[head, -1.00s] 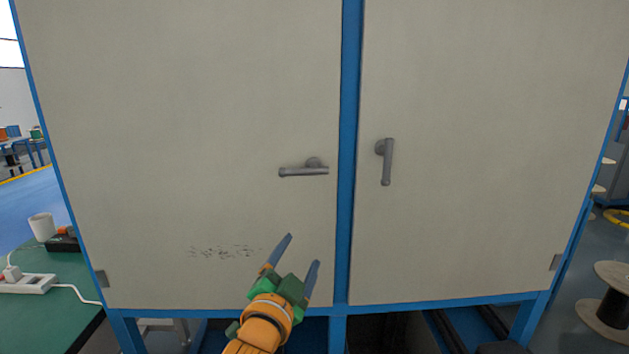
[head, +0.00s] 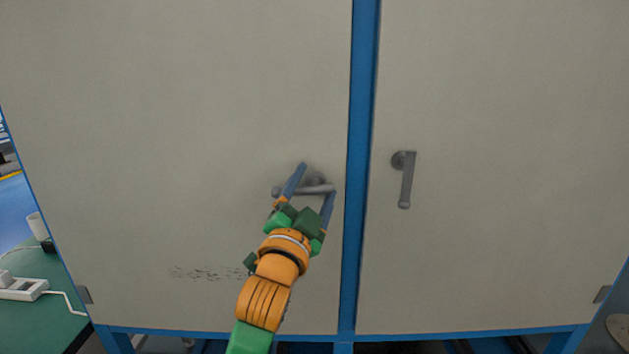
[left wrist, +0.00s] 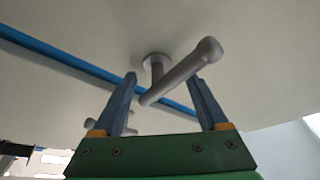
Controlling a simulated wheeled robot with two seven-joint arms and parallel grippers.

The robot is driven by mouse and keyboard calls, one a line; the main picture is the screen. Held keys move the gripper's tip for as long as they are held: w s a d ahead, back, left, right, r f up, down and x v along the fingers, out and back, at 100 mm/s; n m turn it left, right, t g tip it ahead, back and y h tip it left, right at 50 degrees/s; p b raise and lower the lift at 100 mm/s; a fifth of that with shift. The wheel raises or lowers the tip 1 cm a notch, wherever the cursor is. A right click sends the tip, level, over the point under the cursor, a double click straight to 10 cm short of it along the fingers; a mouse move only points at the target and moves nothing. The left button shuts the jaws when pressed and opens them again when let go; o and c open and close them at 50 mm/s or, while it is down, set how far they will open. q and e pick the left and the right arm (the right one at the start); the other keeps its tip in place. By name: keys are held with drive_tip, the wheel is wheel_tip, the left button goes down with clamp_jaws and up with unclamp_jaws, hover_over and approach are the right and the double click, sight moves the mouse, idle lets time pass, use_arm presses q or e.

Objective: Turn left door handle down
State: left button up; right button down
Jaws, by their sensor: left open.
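The left door handle (head: 320,189) is a grey lever, about horizontal, on the pale left door near the blue centre post. My left gripper (head: 317,180) is open, with one finger crossing in front of the lever and the other near its right end. In the left wrist view the handle (left wrist: 182,75) runs slantwise across the space between the fingers of my left gripper (left wrist: 162,80), its knobbed end past the right fingertip. I cannot tell whether the fingers touch it. My right gripper is not in view.
The right door handle (head: 406,180) hangs down on the right door, across the blue centre post (head: 361,140). A green table (head: 40,310) with a white power strip (head: 22,288) stands at the lower left.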

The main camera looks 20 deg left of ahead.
use_arm(q)
drive_tip(key=shift+w, duration=0.25)
drive_tip(key=shift+s+r, duration=0.1)
drive_tip(key=shift+s, duration=0.2)
drive_tip(key=shift+c, duration=0.7)
drive_tip(key=shift+w, duration=0.2)
clamp_jaws()
drive_tip(key=shift+r, duration=0.2)
